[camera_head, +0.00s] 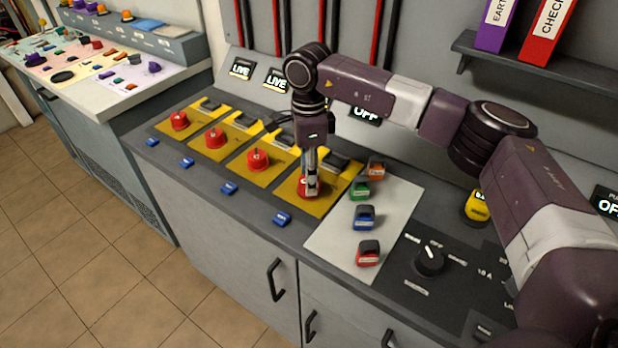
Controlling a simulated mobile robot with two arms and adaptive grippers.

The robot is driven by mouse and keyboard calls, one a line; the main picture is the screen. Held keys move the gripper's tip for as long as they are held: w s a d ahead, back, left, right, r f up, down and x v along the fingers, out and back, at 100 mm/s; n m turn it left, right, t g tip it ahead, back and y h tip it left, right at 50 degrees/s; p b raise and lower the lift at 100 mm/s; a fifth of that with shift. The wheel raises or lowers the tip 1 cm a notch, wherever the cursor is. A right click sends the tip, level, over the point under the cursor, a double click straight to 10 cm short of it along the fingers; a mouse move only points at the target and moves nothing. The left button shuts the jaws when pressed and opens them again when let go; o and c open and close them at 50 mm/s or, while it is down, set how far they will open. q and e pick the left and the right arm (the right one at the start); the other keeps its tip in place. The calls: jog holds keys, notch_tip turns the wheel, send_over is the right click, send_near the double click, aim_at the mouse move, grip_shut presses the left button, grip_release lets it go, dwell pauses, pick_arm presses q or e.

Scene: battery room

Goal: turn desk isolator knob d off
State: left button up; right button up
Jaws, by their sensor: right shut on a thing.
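A row of red isolator knobs sits on yellow plates along the desk. The knob at the right end (303,188), on its own yellow plate (322,207), is the one under my right gripper (312,188); I take it as knob d, its letter being hidden. My right gripper points down and is shut on this knob, covering much of it. The other knobs (258,160) stand free to the left. A panel behind my right arm reads OFF (367,117). Two panels further left read LIVE (276,81). My left gripper is not in view.
A pale mat (335,248) right of the knob holds several small coloured blocks, including a blue one (364,217). A black rotary selector (429,260) is further right. Small blue tags (282,219) line the front edge. A shelf with binders (545,68) hangs above right.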

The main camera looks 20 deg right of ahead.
jog(key=shift+m, duration=0.9)
jog(key=shift+r, duration=0.1)
jog(key=o, duration=1.1)
jog(key=shift+o, duration=0.3)
notch_tip(320, 180, up, 12)
jog(key=shift+w, duration=0.15)
